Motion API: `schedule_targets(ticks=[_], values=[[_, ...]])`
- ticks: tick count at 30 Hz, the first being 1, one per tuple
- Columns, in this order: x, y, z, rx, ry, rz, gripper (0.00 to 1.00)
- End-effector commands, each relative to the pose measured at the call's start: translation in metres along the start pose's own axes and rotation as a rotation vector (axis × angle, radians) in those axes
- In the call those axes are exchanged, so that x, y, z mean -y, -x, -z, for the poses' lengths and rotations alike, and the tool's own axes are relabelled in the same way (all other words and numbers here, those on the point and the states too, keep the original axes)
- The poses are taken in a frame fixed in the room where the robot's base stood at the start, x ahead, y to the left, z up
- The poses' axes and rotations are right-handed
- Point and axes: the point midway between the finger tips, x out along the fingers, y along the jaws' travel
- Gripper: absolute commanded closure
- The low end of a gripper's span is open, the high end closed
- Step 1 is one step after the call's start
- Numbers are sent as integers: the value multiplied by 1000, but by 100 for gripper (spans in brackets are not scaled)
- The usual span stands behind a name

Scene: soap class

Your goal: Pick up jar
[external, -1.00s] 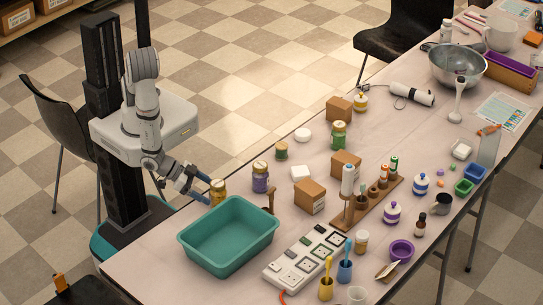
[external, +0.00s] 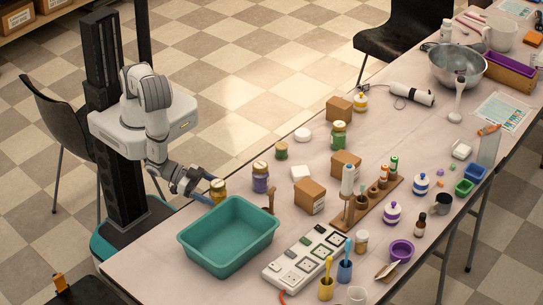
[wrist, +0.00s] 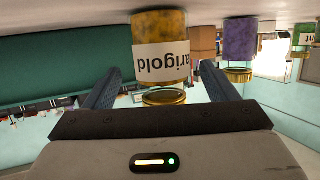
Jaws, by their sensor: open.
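The jar (external: 218,190) stands upright on the table behind the teal bin, with a gold lid and yellow-orange contents. In the wrist view, which is upside down, its white label (wrist: 162,62) reads "arigold". My gripper (external: 209,190) is open and level at the jar's left side. In the wrist view the two fingers (wrist: 161,70) stand left and right of the jar, with gaps on both sides. I cannot tell how far the fingertips reach past it. Nothing is held.
The teal bin (external: 189,240) is just in front of the jar. A purple jar (external: 260,178) stands to the right, and a green jar (external: 281,151) beyond it. A cardboard box (external: 310,197) and a power strip (external: 305,258) are farther right. The table's near-left corner is bare.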

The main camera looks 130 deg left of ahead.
Motion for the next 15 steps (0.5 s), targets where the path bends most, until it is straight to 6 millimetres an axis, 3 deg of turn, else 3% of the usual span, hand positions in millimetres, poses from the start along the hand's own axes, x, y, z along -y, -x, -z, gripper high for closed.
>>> schedule_targets(ticks=[7, 15], values=[[3, -33, 4, 0, 1, 4, 21], [2, -40, 3, 0, -1, 1, 21]])
